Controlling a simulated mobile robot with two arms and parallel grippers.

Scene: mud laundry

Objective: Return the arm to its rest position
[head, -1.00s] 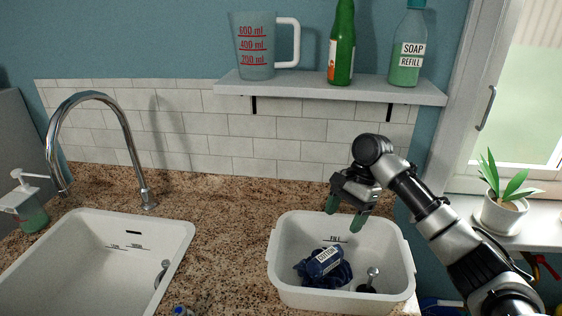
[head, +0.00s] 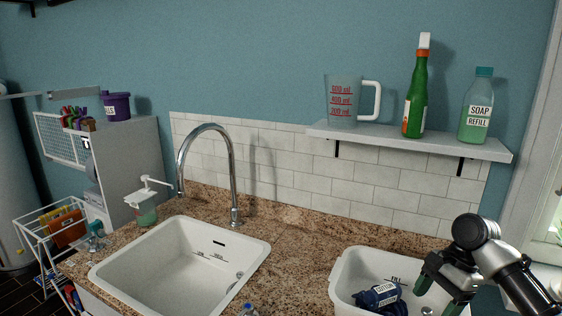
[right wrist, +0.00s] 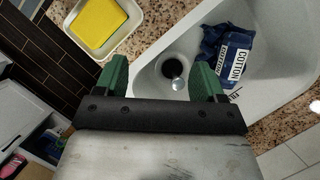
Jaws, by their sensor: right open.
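My right gripper (head: 441,283) is open and empty above the white tub (head: 343,277) on the granite counter. Its green fingers stand apart in the right wrist view (right wrist: 161,80), with nothing between them but the tub's inside below. A dark blue cloth bundle with a COTTON label (head: 379,296) lies in the tub. It also shows in the right wrist view (right wrist: 232,52), beside a round drain with a metal knob (right wrist: 177,83). My left gripper is not in view.
A shelf (head: 410,140) above holds a measuring jug (head: 343,103), a green bottle (head: 416,95) and a soap refill bottle (head: 477,108). A curved faucet (head: 207,128) rises behind the white sink (head: 240,258). A yellow sponge (right wrist: 97,21) lies in a dish.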

